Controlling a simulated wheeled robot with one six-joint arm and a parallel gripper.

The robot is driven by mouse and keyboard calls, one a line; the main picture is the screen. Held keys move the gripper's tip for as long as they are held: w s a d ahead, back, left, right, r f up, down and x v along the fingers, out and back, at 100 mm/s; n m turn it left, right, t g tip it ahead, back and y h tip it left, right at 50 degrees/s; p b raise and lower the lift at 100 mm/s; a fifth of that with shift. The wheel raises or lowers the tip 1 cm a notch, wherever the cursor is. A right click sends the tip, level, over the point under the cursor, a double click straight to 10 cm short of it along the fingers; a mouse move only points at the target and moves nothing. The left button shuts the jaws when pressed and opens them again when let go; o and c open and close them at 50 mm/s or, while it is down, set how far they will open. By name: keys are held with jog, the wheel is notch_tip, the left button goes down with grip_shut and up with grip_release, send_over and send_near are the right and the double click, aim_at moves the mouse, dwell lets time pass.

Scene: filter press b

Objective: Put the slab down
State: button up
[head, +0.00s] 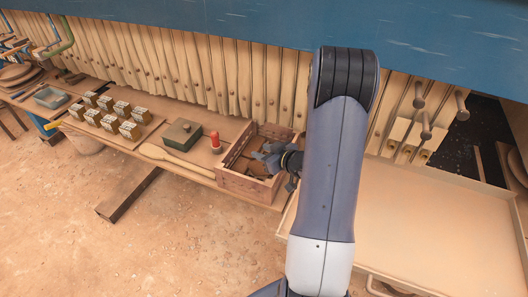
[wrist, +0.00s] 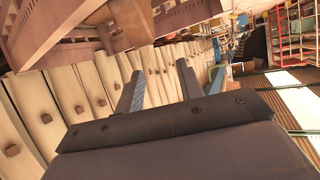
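No slab shows clearly in my gripper. A flat dark green block with a small knob (head: 182,134) lies on the bench; I cannot tell whether it is the slab. My gripper (head: 262,155) is over the open wooden crate (head: 245,184), left of my arm. In the wrist view my gripper's two fingers (wrist: 160,85) stand apart, with nothing seen held between them. The crate also shows in the wrist view, at the top left (wrist: 75,50). Its inside is partly hidden by my gripper.
A red-topped bottle (head: 216,143) and a wooden paddle (head: 175,159) lie left of the crate. Several small blocks sit on a board (head: 98,127) further left. A wide, empty tan tray (head: 440,225) is on the right. Upright filter plates (head: 190,70) line the back.

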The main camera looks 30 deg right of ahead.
jog(key=shift+o, duration=0.4)
jog(key=shift+r, duration=0.1)
jog(key=shift+r+p, duration=0.25)
jog(key=shift+p, duration=0.05)
jog(key=v, duration=1.2)
jog(key=shift+r, duration=0.35)
jog(key=shift+d, duration=0.1)
jog(key=shift+c, duration=0.6)
